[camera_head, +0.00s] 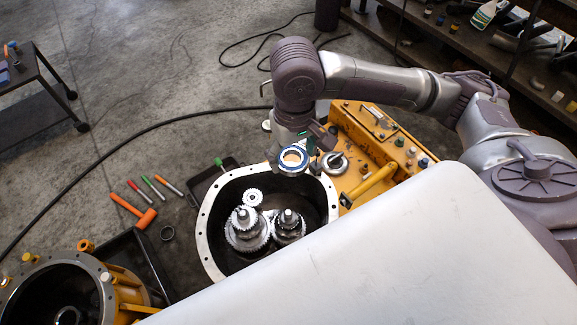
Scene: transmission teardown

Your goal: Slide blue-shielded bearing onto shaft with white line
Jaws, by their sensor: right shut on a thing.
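The blue-shielded bearing (281,163) is a ring with a blue band around a pale, tan-looking centre. My right gripper (296,150) comes down from above and is shut on it, holding it over the far rim of the open transmission housing (207,212). The bearing is apart from the shafts. Two geared shafts stand upright in the housing, a left shaft (243,215) and a right shaft (288,216), both nearer the camera than the bearing. I cannot make out a white line on either. My left gripper is not in view.
A small gear (253,197) sits behind the shafts. A yellow machine (375,135) stands behind right of the housing. An orange hammer (134,211) and several markers lie on the left floor. A yellow housing (118,285) is at lower left. My white body covers the lower right.

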